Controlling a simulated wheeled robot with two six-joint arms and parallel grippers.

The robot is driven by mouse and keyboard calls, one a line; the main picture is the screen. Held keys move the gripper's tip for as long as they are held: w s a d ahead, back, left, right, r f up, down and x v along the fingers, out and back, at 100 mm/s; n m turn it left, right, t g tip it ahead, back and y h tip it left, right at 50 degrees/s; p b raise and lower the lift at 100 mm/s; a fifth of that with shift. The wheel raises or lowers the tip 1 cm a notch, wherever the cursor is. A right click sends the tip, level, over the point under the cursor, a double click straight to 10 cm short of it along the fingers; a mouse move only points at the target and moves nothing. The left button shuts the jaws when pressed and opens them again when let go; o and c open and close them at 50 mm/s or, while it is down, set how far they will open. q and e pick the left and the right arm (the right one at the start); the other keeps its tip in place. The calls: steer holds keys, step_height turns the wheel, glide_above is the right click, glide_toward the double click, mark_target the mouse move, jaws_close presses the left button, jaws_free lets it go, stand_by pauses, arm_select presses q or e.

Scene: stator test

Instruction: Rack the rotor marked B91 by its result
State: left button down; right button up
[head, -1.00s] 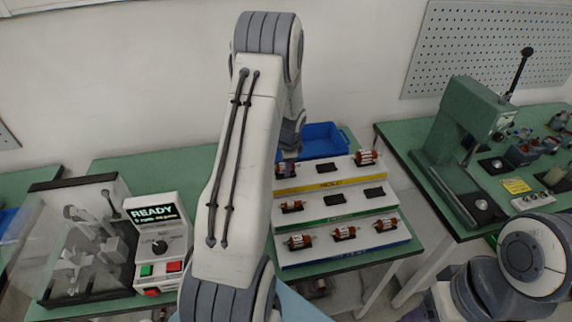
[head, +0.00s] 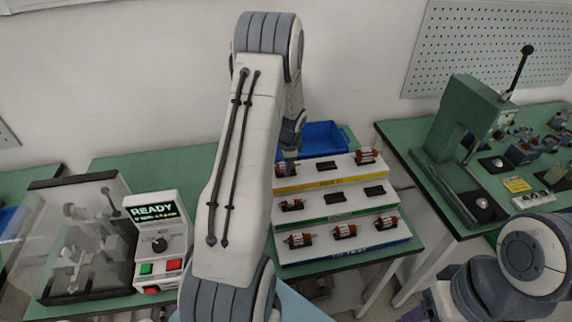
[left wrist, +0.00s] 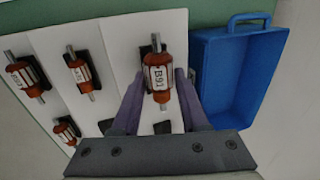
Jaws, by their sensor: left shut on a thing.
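The rotor marked B91 (left wrist: 157,78), orange-brown with a white label and a metal shaft, is between the fingers of my left gripper (left wrist: 158,100) in the left wrist view. The gripper is shut on it. The rotor is at the left end slot of the rack's top, yellow-labelled tier (head: 345,179); a dark cradle shows behind it. I cannot tell if it is fully seated. In the head view the rotor (head: 286,169) shows beside my left arm, which hides part of the rack. My right gripper is out of view.
The top tier holds another rotor (head: 366,156) at right and an empty middle slot (head: 326,166). The middle tier has one visible rotor (head: 291,205), the bottom tier several. A blue bin (head: 322,139) stands behind. The tester (head: 160,243) reads READY. A green press (head: 462,135) stands at right.

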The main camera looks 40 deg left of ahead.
arm_select(q)
steer(key=shift+s+d+f, duration=0.1)
steer(key=shift+s+f, duration=0.05)
steer(key=shift+f, duration=0.25)
steer(key=shift+c, duration=1.7)
jaws_free()
steer(key=shift+s, duration=0.1)
steer(key=shift+f, duration=0.1)
steer(key=shift+d+r, duration=0.1)
steer(key=shift+r, duration=0.25)
steer(key=b+v, duration=0.1)
steer(key=v, duration=0.9)
steer(key=shift+w+r, duration=0.25)
steer(key=shift+r, duration=0.2)
steer(key=shift+a, duration=0.25)
